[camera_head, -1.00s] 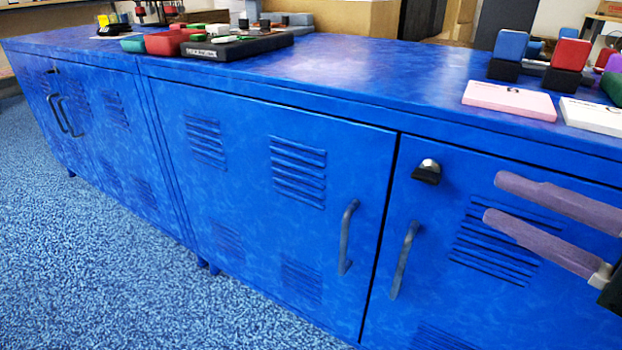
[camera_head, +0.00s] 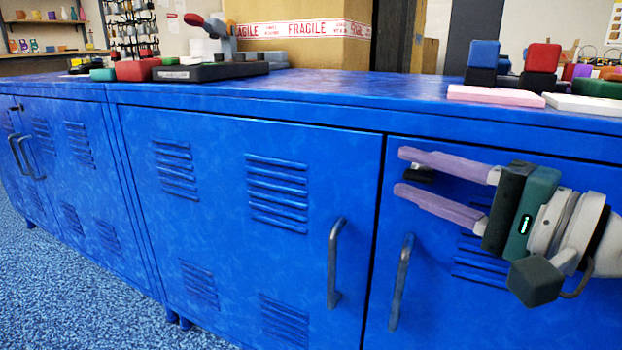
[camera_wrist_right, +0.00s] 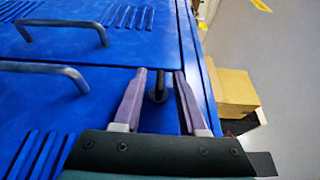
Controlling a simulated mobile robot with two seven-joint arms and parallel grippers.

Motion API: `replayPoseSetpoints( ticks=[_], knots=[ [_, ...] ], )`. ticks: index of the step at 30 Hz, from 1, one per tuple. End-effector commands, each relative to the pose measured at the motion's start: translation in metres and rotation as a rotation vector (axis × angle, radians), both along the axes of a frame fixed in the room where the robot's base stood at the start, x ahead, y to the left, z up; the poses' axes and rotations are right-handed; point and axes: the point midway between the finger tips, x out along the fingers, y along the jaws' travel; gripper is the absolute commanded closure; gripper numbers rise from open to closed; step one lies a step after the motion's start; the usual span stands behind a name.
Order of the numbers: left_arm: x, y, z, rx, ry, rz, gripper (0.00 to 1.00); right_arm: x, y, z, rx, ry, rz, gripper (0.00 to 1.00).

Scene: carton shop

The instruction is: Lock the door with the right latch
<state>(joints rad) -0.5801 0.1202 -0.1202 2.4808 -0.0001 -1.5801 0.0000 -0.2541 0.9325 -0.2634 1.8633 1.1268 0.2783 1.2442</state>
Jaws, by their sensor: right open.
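The right latch (camera_head: 420,174) is a small dark knob near the top left corner of the right cabinet door (camera_head: 455,310). My right gripper (camera_head: 401,171) is open, with one purple finger above the latch and one below it. In the right wrist view the dark latch (camera_wrist_right: 158,92) shows between the two spread fingers (camera_wrist_right: 160,74), nearer the left one. I cannot tell whether a finger touches it. The right door and the left door (camera_head: 220,240) look closed, each with a grey handle. My left gripper is not in view.
The right door's handle (camera_head: 401,280) hangs just below my fingers, and the left door's handle (camera_head: 335,262) is beside it. A pink box (camera_head: 495,95) and several coloured blocks stand on the blue cabinet top (camera_head: 350,95). Blue floor lies at lower left.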

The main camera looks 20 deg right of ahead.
Motion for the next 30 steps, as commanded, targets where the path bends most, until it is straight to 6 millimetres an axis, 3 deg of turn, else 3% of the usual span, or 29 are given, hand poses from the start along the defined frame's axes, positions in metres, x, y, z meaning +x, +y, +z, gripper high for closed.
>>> replayPoseSetpoints(
  ticks=[9, 21, 30],
  knots=[
    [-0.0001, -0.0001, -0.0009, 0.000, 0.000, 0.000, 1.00, 0.0027, 0.0011, 0.0002, 0.001, 0.000, 0.000, 0.59],
    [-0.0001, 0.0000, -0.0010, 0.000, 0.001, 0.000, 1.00, 0.0026, 0.0011, 0.0002, 0.001, 0.000, 0.001, 1.00],
    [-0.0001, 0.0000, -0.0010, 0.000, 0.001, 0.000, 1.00, 0.0026, 0.0010, 0.0005, 0.001, -0.001, 0.000, 1.00]
  ],
)
